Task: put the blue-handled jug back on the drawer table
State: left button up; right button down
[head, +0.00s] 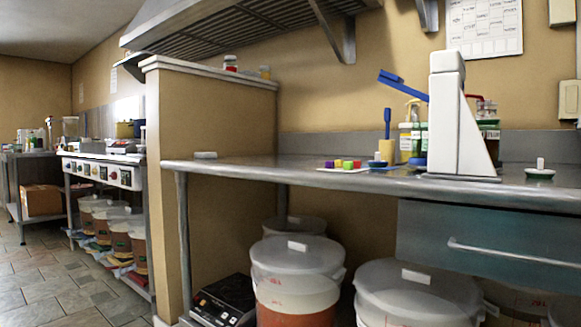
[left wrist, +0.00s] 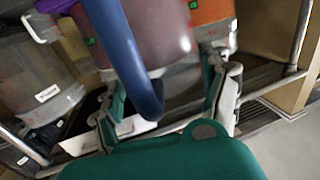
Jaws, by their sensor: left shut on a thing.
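In the left wrist view, my left gripper (left wrist: 160,92) is shut on the jug's blue handle (left wrist: 135,55), which comes down between the teal-padded fingers. A translucent, purplish-grey body with a green mark, seemingly the jug (left wrist: 150,25), shows behind the handle; much of it is cut off by the frame, so its contents and tilt are unclear. In the head view, the steel drawer table (head: 300,178) has a blue-grey drawer (head: 490,245) under its right part. Neither gripper nor the jug shows in the head view.
The tabletop left of the blocks is mostly clear. Lidded buckets (head: 297,285) and a black hotplate (head: 225,300) sit below.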

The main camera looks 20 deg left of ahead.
pick_arm(q)
jog(key=r, duration=0.1)
jog(key=a+r+n+y, duration=0.1)
jog(key=r, duration=0.1)
jog(key=w+r+y, duration=0.1)
jog(key=r, duration=0.1)
jog(key=shift+a+r, duration=0.1)
jog(key=shift+a, duration=0.3)
